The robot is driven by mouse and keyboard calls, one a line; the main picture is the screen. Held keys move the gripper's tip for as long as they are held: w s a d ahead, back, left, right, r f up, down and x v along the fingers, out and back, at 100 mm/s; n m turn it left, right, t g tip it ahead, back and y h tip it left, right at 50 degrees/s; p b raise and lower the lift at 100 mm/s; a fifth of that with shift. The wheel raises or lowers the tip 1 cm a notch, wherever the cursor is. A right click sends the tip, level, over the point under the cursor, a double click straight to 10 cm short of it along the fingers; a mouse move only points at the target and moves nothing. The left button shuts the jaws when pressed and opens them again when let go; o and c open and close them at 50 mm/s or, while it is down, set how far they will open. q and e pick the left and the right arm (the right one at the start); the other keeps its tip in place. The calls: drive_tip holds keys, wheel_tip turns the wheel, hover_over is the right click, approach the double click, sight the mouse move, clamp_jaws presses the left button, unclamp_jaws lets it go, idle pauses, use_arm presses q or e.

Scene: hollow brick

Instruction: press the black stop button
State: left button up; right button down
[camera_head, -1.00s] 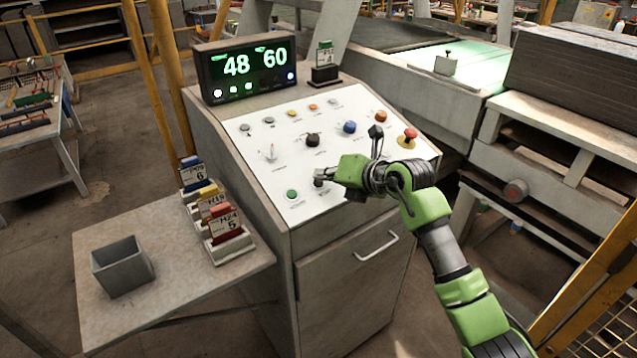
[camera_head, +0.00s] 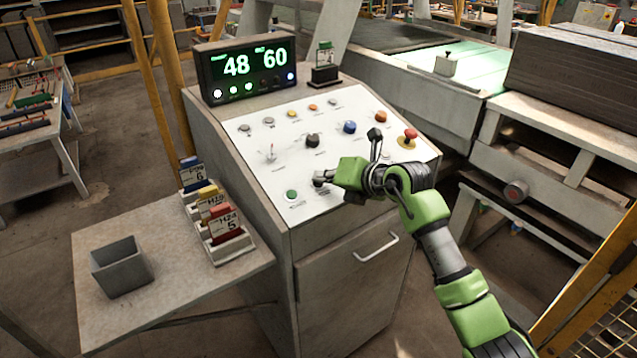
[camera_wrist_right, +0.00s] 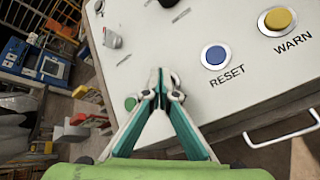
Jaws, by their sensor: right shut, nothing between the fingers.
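My right gripper (camera_head: 320,179) is shut and empty, its tips at the front of the white control panel (camera_head: 270,178). In the right wrist view its fingertips (camera_wrist_right: 162,76) meet over the panel. The green button (camera_head: 291,194) lies just left of the tips; it also shows in the wrist view (camera_wrist_right: 130,103). I cannot make out the black stop button separately; the fingers may hide it, and I cannot tell whether they touch it. A black rotary knob (camera_head: 312,140) sits farther back on the panel. My left gripper is not in view.
The blue RESET button (camera_wrist_right: 214,56) and yellow WARN button (camera_wrist_right: 277,19) are right of the fingers. A red mushroom button (camera_head: 410,135) stands at the panel's right. A display (camera_head: 247,70) rises behind. A side shelf (camera_head: 170,295) holds a grey bin (camera_head: 122,268) and tagged blocks.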

sight(326, 195)
idle(0.5)
drive_tip(key=shift+s+d+r+p, duration=0.1)
drive_tip(key=shift+s+r+p, duration=0.1)
drive_tip(key=shift+r+p, duration=0.5)
drive_tip(key=shift+d+r+p, duration=0.1)
drive_tip(key=shift+r+p, duration=0.5)
drive_tip(key=shift+p, duration=0.1)
drive_tip(key=r+p, duration=0.2)
drive_tip(key=s+r+p, duration=0.1)
drive_tip(key=shift+d+r, duration=0.2)
drive_tip(key=shift+d, duration=0.1)
